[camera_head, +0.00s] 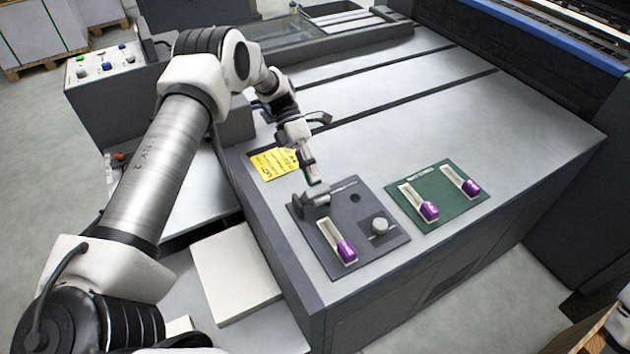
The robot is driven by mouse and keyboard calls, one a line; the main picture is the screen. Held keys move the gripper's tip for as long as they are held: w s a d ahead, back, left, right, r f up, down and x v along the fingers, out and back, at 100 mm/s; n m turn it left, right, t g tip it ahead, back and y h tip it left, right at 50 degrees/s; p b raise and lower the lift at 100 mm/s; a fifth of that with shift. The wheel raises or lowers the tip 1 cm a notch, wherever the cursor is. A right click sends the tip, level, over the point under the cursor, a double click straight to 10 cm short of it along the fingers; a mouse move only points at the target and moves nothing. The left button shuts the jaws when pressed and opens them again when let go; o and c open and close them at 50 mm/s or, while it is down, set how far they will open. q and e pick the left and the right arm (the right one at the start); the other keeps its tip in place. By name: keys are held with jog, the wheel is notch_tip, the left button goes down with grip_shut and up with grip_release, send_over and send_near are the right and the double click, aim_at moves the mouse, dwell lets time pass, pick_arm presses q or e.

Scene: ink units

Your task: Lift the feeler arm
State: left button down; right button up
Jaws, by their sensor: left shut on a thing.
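My left gripper (314,178) reaches down to the far left corner of a dark grey panel (357,221) on the machine's top. It is shut on the feeler arm (317,195), a small grey piece at the panel's upper left edge. The fingers partly hide it, and I cannot tell how far it is raised. An ink unit with a purple end (346,250) lies in the panel just below it. A round grey knob (380,226) sits to the right, with a dark hole above it. My right gripper is not in view.
A green mat (449,212) with two purple-ended units (428,210) lies right of the panel. A control box (104,65) stands at upper left.

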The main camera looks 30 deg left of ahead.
pick_arm(q)
jog(key=shift+w+a+f+b, duration=0.2)
jog(key=shift+a+f+b, duration=0.1)
jog(key=shift+a, duration=0.2)
jog(key=shift+w+a+f+b, duration=0.15)
jog(key=shift+a+f+b, duration=0.1)
jog(key=shift+a, duration=0.2)
jog(key=c, duration=1.2)
grip_release()
jog(key=shift+o, duration=0.2)
jog(key=shift+w+a, duration=0.15)
jog(key=v, duration=0.7)
jog(key=shift+a+r, duration=0.2)
jog(key=shift+r, duration=0.05)
